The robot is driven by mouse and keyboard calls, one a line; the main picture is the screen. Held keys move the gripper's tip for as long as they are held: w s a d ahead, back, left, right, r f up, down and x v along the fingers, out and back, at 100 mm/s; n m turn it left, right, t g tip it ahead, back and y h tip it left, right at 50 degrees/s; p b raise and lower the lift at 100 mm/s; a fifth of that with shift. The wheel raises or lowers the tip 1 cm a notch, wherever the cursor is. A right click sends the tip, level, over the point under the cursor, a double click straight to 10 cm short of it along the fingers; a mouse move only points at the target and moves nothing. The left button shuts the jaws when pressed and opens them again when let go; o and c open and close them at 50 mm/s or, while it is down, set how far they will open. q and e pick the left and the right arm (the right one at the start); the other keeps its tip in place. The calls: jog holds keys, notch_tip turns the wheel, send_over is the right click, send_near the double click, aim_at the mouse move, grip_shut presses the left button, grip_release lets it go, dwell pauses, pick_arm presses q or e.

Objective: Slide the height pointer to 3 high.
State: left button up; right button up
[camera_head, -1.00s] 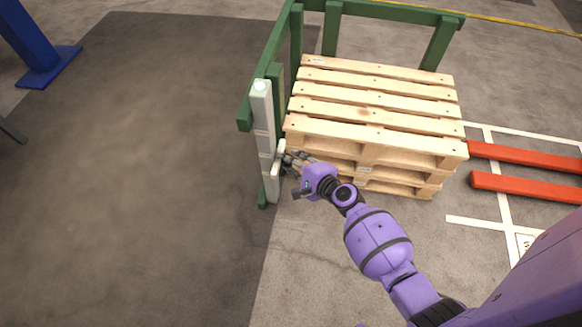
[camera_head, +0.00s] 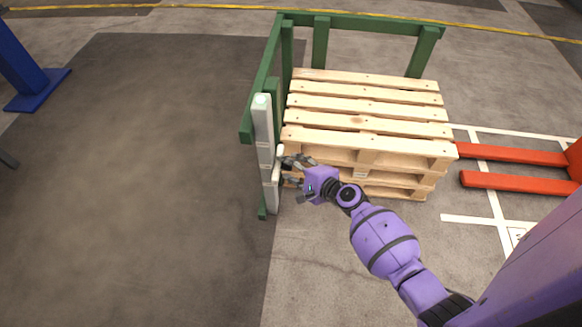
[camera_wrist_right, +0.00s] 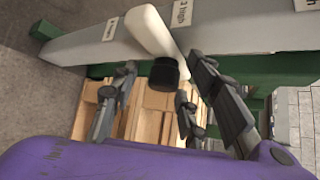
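A pale upright post (camera_head: 264,130) stands at the left front corner of the green frame and bears several height labels. The white height pointer (camera_head: 276,166) sits on its lower half. In the right wrist view the pointer (camera_wrist_right: 150,28) lies across the post beside a label (camera_wrist_right: 182,13) whose number I cannot read surely. Its black knob (camera_wrist_right: 163,73) faces my gripper. My right gripper (camera_head: 289,171) is beside the pointer. In the wrist view its fingers are spread, with the knob between them and gaps on both sides. My left gripper is out of view.
Stacked wooden pallets (camera_head: 365,120) stand right behind my right gripper, inside the green frame (camera_head: 360,22). Red forks (camera_head: 515,182) lie to the right. A blue post (camera_head: 22,65) stands far left. The dark floor (camera_head: 150,180) left of the gauge is clear.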

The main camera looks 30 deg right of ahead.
jog(key=v, duration=1.2)
jog(key=shift+d, duration=0.1)
dwell(0.4)
